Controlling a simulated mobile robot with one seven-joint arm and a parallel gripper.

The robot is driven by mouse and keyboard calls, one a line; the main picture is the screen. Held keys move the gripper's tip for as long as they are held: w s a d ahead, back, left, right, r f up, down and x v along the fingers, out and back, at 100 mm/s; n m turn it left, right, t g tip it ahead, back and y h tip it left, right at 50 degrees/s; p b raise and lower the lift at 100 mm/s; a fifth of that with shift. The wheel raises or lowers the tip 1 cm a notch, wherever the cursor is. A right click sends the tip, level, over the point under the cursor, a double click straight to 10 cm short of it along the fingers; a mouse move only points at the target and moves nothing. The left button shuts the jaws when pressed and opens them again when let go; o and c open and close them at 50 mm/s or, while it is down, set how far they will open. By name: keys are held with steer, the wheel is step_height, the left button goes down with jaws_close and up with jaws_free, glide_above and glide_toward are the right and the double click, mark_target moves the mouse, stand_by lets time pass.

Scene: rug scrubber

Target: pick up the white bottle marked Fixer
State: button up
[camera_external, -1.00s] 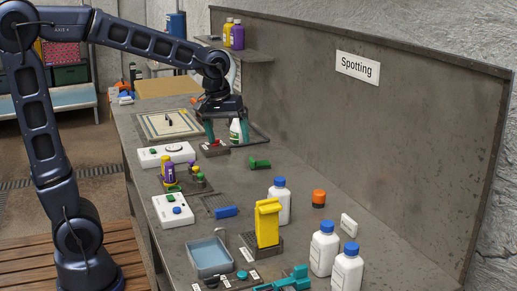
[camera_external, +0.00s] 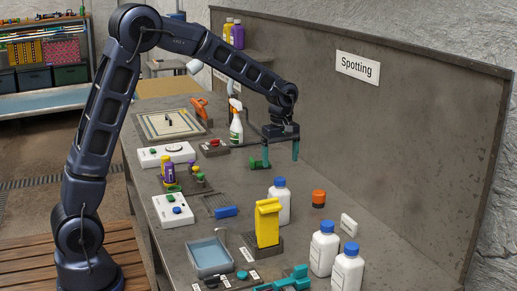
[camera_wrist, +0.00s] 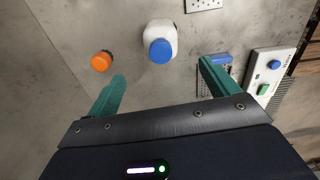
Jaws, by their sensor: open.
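Three white bottles with blue caps stand on the bench in the external view. One (camera_external: 283,208) is behind the yellow block, and two stand at the front right, (camera_external: 323,255) and (camera_external: 346,273). Their labels are too small to read, so I cannot tell which is marked Fixer. My gripper (camera_external: 281,156) is open and empty, fingers pointing down, above the bench behind the nearest of these bottles. In the wrist view one white bottle (camera_wrist: 164,29) shows from above, ahead of and between the spread fingertips (camera_wrist: 162,72), apart from them.
An orange-capped jar (camera_external: 319,198) stands right of that bottle, and also shows in the wrist view (camera_wrist: 101,61). A yellow block (camera_external: 267,222) on a dark base is close in front. A green piece (camera_external: 252,163) lies by the gripper. The bench's back panel (camera_external: 420,130) rises behind.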

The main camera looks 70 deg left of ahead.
mark_target(280, 178)
steer(key=shift+f, duration=5.5)
steer(key=c, duration=1.6)
steer(key=shift+c, duration=1.2)
steer(key=shift+r, duration=0.2)
